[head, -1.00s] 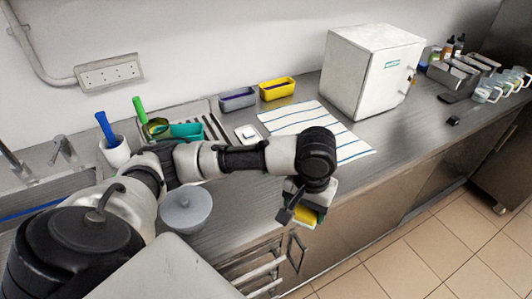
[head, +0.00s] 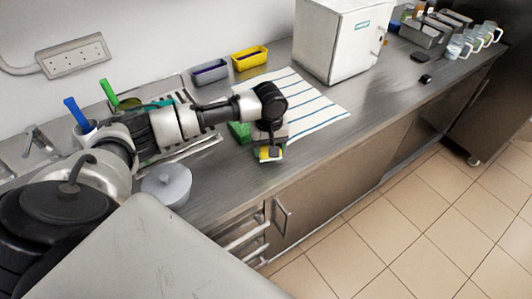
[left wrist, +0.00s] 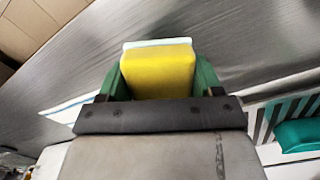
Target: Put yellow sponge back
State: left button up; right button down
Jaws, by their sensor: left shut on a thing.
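The yellow sponge (left wrist: 158,72) has a pale layer along its far edge and sits between the green fingers of my left gripper (left wrist: 160,80) in the left wrist view. In the head view my left gripper (head: 270,150) points down, with part of the sponge (head: 265,154) showing below it near the front edge of the counter. A yellow bin (head: 249,58) and a grey-purple bin (head: 210,72) stand side by side against the wall, behind and left of the gripper. My right gripper is not in view.
A striped cloth (head: 315,112) lies right of the gripper, before a white box-shaped machine (head: 325,45). Blue- and green-handled tools stand near the sink. Several clear jugs (head: 460,47) stand far right.

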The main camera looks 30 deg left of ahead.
pick_arm(q)
jog(key=shift+s+a+f, duration=0.1)
jog(key=shift+a+f, duration=0.1)
jog(key=shift+a, duration=0.15)
jog(key=shift+a+f, duration=0.1)
jog(key=shift+f, duration=0.15)
jog(key=shift+f+p, duration=0.45)
jog(key=shift+f, duration=1.4)
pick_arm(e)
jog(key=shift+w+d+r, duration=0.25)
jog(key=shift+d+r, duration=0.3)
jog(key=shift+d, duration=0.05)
pick_arm(q)
jog(key=o, duration=1)
jog(key=shift+f, duration=0.1)
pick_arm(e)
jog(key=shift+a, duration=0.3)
pick_arm(q)
jog(key=shift+r, duration=0.2)
notch_tip(320, 180, up, 12)
jog(key=shift+b, duration=1)
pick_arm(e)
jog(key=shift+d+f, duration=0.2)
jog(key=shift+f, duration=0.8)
